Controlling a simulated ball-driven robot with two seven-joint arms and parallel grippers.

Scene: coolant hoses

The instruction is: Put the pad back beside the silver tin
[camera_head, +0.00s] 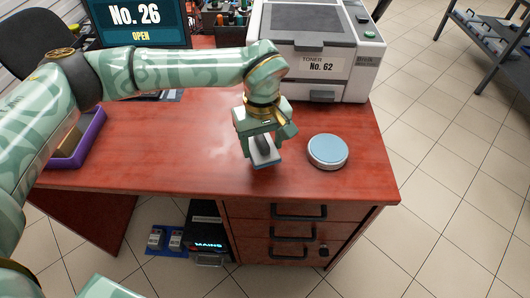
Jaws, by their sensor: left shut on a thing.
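The silver tin (328,152), round with a pale blue top, stands on the red-brown desk near its front right. My left gripper (264,150) points down just left of the tin, apart from it. It is shut on the pad (265,161), a small block with a grey upper part and a pale, bluish lower edge. The fingers hide part of the pad. The pad is at or just above the desk top; I cannot tell whether it touches. My right gripper is not in view.
A printer (315,50) stands at the back right of the desk (180,150). A purple tray (78,145) with a brown thing in it lies at the left. A monitor (138,22) stands at the back left. The desk's front edge is close to the pad.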

